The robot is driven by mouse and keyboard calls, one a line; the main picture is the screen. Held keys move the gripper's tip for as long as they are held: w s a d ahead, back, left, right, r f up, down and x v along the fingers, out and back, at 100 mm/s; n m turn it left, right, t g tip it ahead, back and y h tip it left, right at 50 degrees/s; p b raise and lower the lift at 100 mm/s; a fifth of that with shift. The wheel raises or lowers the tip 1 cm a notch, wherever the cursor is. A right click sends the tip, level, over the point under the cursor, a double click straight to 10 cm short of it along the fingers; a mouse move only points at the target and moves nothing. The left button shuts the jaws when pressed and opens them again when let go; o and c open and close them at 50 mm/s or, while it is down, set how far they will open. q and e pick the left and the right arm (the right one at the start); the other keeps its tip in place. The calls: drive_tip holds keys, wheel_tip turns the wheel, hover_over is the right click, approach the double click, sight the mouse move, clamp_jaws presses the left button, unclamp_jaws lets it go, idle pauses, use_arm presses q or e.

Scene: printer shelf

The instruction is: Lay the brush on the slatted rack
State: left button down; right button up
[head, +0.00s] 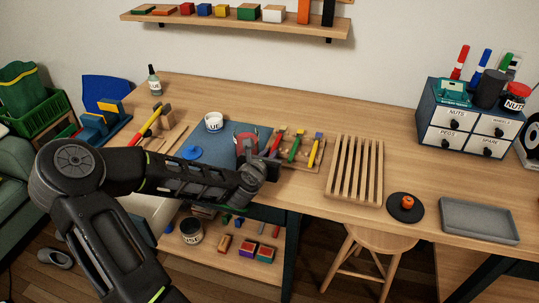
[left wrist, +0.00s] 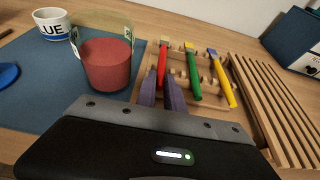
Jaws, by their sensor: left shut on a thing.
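My left gripper (head: 266,160) is at the wooden brush holder (head: 283,160) in the middle of the table. In the left wrist view its two dark fingers (left wrist: 161,95) are shut on the red-handled brush (left wrist: 162,66), which still appears to lie in the holder. A green brush (head: 295,148) and a yellow brush with a blue end (head: 315,152) lie beside it. The slatted rack (head: 357,140) lies flat and empty to the right of the holder; its slats also show in the left wrist view (left wrist: 262,100). My right gripper is not seen.
A clear cup with red contents (head: 246,145) stands close left of the gripper on a blue mat (head: 215,142). A white glue cup (head: 213,122) is behind. Right of the rack are a dark round coaster (head: 404,209) and a grey tray (head: 478,220).

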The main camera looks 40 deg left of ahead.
use_arm(q)
drive_tip(key=c, duration=1.5)
unclamp_jaws()
drive_tip(key=shift+o, duration=0.2)
drive_tip(key=shift+f+b, duration=0.15)
drive_tip(key=shift+b, duration=0.2)
drive_tip(key=shift+s+r, duration=0.25)
drive_tip(key=p+v, duration=0.3)
drive_tip(key=v, duration=0.3)
drive_tip(key=shift+r, duration=0.25)
drive_tip(key=shift+s+d+r, duration=0.15)
drive_tip(key=shift+s+d, duration=0.05)
drive_tip(key=shift+s, duration=0.35)
